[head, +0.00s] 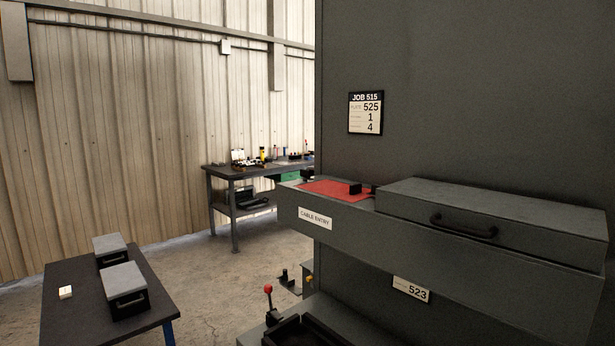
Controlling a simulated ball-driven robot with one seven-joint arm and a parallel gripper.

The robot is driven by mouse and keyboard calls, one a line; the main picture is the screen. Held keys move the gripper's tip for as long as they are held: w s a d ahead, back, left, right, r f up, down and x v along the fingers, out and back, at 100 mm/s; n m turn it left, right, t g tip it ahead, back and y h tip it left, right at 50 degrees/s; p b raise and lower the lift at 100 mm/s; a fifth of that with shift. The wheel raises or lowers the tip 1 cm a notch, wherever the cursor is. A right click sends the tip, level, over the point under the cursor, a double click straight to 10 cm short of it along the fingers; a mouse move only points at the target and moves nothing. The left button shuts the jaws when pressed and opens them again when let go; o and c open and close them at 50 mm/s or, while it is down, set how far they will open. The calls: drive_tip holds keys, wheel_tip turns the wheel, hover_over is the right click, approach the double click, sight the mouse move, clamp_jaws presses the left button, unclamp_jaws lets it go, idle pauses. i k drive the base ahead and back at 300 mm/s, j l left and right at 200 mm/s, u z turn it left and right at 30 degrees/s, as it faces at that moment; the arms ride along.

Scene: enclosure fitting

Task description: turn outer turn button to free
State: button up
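A grey enclosure box (350,222) marked CABLE ENTRY juts from a tall dark grey cabinet (460,60). A red plate (325,187) lies on the left part of its top. A small black block (355,188) stands at the red plate's right side, close to the raised grey lid (490,203) with a black handle (464,230). Another small dark piece (307,174) sits at the plate's far left corner. Either dark piece could be a turn button; I cannot tell which is the outer one or how it is turned. My gripper is not in view.
A low dark table (65,300) at left holds two grey-lidded boxes (122,285) and a small white block (66,292). A lever with a red knob (268,290) and a black tray (305,330) are below the enclosure. A workbench (232,173) stands behind. Open floor (210,270) lies between.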

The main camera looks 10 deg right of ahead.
sight(306, 174)
drive_tip(key=i+j+z, duration=0.1)
drive_tip(key=i+j, duration=0.15)
drive_tip(key=i+j+z, duration=0.1)
drive_tip(key=i+j, duration=0.15)
drive_tip(key=j, duration=0.2)
drive_tip(key=i+j, duration=0.2)
drive_tip(key=j, duration=0.2)
drive_tip(key=i+j+z, duration=0.25)
drive_tip(key=i+j, duration=0.15)
drive_tip(key=j, duration=0.4)
drive_tip(key=i+j+z, duration=0.1)
drive_tip(key=j, duration=0.3)
drive_tip(key=i+j, duration=0.3)
drive_tip(key=j, duration=0.15)
drive_tip(key=i+j+z, duration=0.15)
drive_tip(key=j, duration=0.25)
